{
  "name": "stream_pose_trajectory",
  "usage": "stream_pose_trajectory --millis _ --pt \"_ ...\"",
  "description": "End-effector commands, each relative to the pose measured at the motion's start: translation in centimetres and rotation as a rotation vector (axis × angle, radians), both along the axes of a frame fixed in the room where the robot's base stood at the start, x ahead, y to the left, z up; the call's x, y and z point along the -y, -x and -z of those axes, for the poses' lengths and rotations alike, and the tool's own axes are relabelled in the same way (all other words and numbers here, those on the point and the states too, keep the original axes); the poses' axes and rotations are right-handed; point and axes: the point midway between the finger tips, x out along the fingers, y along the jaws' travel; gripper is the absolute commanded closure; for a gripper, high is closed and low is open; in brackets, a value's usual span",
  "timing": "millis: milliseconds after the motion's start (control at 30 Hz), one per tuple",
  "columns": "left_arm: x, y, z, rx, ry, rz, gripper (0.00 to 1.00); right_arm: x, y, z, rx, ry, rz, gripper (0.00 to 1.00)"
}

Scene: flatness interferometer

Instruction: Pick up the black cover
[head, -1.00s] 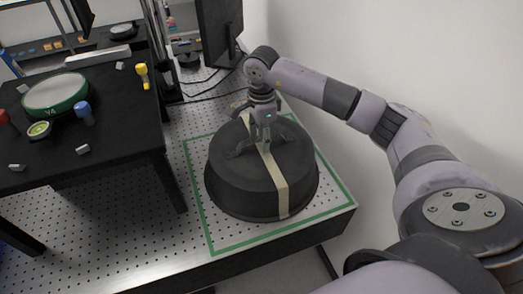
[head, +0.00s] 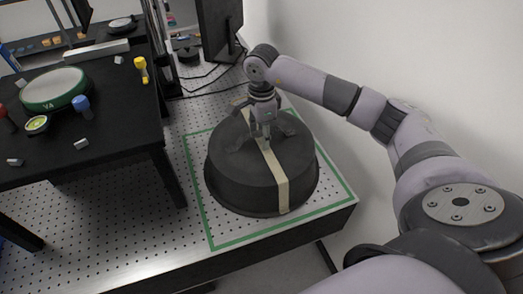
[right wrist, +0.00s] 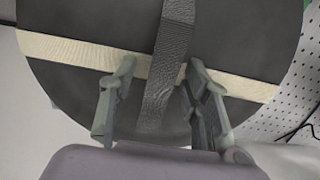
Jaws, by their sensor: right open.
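The black cover (head: 235,183) is a large, round, drum-like lid with a pale band across it. It stands on the perforated table inside a green outline. A dark textured strap (right wrist: 165,70) runs over its top in the right wrist view. My right gripper (head: 264,140) is over the cover's top, pointing down, with its fingers spread. In the right wrist view, the right gripper (right wrist: 160,68) has one finger on each side of the strap, and a gap shows beside it. Whether the fingertips touch the cover is unclear. My left gripper is not in view.
A black table (head: 110,120) at the left holds a green-rimmed disc (head: 53,88) and several small tools. A dark monitor (head: 219,32) stands behind. A white wall is close on the right. Perforated tabletop (head: 225,225) is free in front of the cover.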

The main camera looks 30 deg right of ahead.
Motion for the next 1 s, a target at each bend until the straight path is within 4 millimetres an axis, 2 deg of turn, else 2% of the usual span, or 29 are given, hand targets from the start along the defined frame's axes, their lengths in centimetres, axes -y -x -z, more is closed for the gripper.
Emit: stream_pose_trajectory --millis 233,867,1000 --pt "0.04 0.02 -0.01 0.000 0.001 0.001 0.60 0.00 0.00 -0.01 0.000 0.000 0.000 0.57" --pt "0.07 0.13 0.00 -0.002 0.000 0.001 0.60 0.00 0.02 0.03 -0.001 0.000 0.000 0.99" --pt "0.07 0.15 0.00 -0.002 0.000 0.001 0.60 0.00 0.02 0.03 -0.001 0.000 0.000 1.00"
